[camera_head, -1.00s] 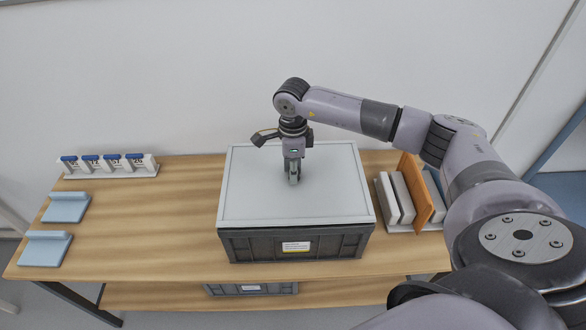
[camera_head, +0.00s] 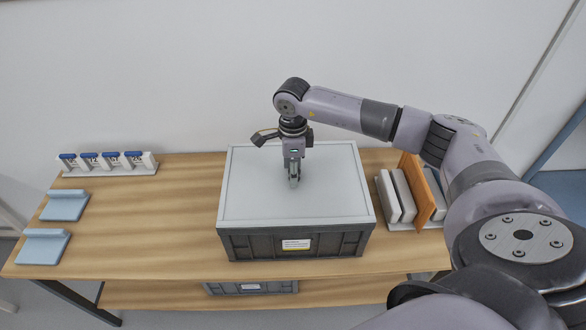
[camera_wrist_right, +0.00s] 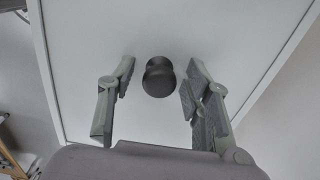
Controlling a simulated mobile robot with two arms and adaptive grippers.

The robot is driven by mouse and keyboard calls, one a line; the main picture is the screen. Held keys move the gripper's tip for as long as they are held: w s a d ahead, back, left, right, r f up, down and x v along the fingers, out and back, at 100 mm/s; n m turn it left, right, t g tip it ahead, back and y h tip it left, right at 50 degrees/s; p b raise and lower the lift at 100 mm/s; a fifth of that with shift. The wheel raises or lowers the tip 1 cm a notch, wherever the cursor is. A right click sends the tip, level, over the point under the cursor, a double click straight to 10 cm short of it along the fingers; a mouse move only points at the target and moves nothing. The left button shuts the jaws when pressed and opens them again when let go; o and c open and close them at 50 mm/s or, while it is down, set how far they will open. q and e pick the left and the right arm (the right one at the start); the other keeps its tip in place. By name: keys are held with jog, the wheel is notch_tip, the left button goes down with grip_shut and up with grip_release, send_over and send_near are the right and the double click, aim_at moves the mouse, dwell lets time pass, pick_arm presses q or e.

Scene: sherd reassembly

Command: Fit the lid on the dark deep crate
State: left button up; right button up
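The pale grey lid (camera_head: 255,190) lies flat on top of the dark deep crate (camera_head: 345,243), its edges roughly in line with the crate's rim. Whether it is fully seated cannot be told. The crate stands on the wooden table with a white label on its front. My right gripper (camera_head: 293,182) points straight down over the middle of the lid. In the right wrist view, the lid's dark round knob (camera_wrist_right: 159,78) shows between the open fingers (camera_wrist_right: 160,75), with a gap on both sides. In the head view the gripper hides the knob. My left gripper is not in view.
A rack with several blue-topped items (camera_head: 108,163) and two light blue pieces (camera_head: 65,205) are at the left. A rack with grey slabs and an orange board (camera_head: 424,195) stands close right of the crate. Another crate (camera_head: 250,288) is on the lower shelf. A wall is behind.

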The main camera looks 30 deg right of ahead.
dwell(0.3)
notch_tip(320, 180, up, 12)
dwell(0.4)
dwell(0.5)
